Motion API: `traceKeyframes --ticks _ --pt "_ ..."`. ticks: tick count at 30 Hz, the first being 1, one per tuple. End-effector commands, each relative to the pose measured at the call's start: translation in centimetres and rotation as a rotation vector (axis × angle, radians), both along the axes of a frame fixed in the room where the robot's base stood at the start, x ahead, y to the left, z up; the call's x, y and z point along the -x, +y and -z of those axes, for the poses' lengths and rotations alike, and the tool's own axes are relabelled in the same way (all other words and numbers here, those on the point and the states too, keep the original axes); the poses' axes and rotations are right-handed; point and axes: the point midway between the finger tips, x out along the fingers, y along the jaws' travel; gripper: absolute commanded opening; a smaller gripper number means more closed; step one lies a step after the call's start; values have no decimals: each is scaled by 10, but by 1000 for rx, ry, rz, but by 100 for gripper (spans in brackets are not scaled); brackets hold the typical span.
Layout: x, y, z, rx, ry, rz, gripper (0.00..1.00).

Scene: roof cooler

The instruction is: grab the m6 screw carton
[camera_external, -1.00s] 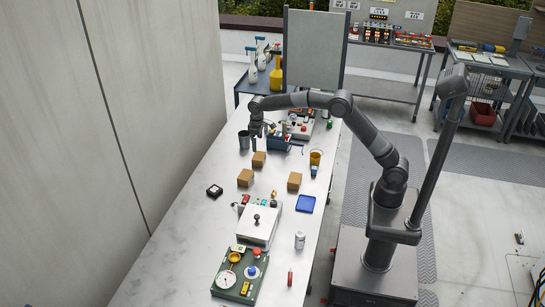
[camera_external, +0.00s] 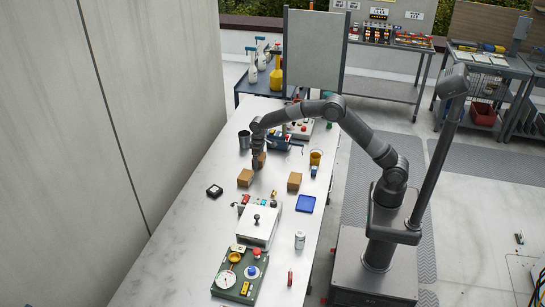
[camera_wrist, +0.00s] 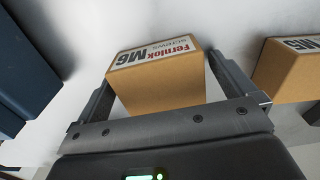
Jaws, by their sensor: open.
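Three brown cartons stand on the long table: a far one (camera_external: 262,160), a near left one (camera_external: 245,178) and a right one (camera_external: 294,181). My gripper (camera_external: 257,167) points down at the far carton and partly hides it. In the wrist view, a carton (camera_wrist: 165,90) labelled "Fernlok M6 screws" lies between the two open fingers of my gripper (camera_wrist: 161,72). I cannot tell whether a finger touches it.
A dark blue bin (camera_wrist: 22,75) is close to the left finger; it stands behind the far carton (camera_external: 280,144). A dark cup (camera_external: 244,140), an amber cup (camera_external: 316,157), a blue tray (camera_external: 305,204) and a white device (camera_external: 258,224) are around. The table's left side is mostly clear.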

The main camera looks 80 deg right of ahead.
Motion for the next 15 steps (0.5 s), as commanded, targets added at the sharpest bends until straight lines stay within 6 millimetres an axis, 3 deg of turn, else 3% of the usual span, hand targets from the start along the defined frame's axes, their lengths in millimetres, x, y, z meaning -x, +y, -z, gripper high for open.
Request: traceKeyframes --ticks 6,15 --pt "0 0 0 0 -1 0 98" --pt "0 0 0 0 -1 0 74"
